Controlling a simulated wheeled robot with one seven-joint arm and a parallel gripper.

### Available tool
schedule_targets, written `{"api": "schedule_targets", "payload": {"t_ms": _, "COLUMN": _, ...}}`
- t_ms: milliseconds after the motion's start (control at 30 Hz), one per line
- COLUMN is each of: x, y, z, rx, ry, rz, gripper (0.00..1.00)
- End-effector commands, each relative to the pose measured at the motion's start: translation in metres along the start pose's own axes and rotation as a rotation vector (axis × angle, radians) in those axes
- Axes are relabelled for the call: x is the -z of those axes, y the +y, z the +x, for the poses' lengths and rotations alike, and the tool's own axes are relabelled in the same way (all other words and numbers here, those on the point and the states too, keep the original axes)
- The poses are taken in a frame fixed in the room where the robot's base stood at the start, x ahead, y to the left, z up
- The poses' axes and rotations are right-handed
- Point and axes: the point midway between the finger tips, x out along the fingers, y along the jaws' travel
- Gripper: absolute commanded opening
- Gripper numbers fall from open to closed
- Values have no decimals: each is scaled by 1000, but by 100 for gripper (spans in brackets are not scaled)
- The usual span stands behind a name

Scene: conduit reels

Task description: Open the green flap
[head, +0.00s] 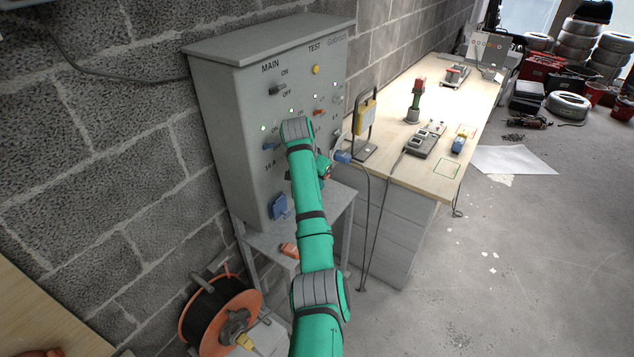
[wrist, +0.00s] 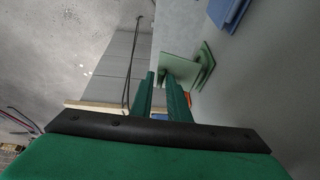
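In the wrist view a pale green flap (wrist: 179,69) stands out from the grey panel, just beyond my fingertips. A darker green piece (wrist: 206,64) is beside it against the panel; I cannot tell whether it is a frame or part of the flap. My gripper (wrist: 161,78) has its two green fingers apart, with a narrow gap and nothing clearly held between them. Whether a fingertip touches the flap I cannot tell. In the head view my arm covers the green flap, and my gripper (head: 324,168) shows only in part at the cabinet's lower right front.
The grey cabinet (head: 223,130) carries switches, lit green lamps and blue flaps, one low down (head: 278,207) and one in the wrist view (wrist: 228,12). A blue plug (head: 343,157) with a cable is close to my gripper. A workbench (head: 460,130) stands right; an orange reel (head: 220,312) lies below.

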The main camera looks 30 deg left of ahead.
Motion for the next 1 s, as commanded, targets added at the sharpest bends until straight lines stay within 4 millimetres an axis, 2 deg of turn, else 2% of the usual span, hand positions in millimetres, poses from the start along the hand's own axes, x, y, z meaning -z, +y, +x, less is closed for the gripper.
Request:
{"api": "schedule_targets", "payload": {"t_ms": 533, "x": 1, "y": 2, "z": -89, "rx": 1, "ry": 2, "rz": 3, "gripper": 15}}
{"api": "schedule_targets", "payload": {"t_ms": 733, "x": 1, "y": 3, "z": -103, "rx": -1, "ry": 1, "rz": 4, "gripper": 15}}
{"api": "schedule_targets", "payload": {"t_ms": 1000, "x": 3, "y": 7, "z": -103, "rx": -5, "ry": 1, "rz": 9, "gripper": 15}}
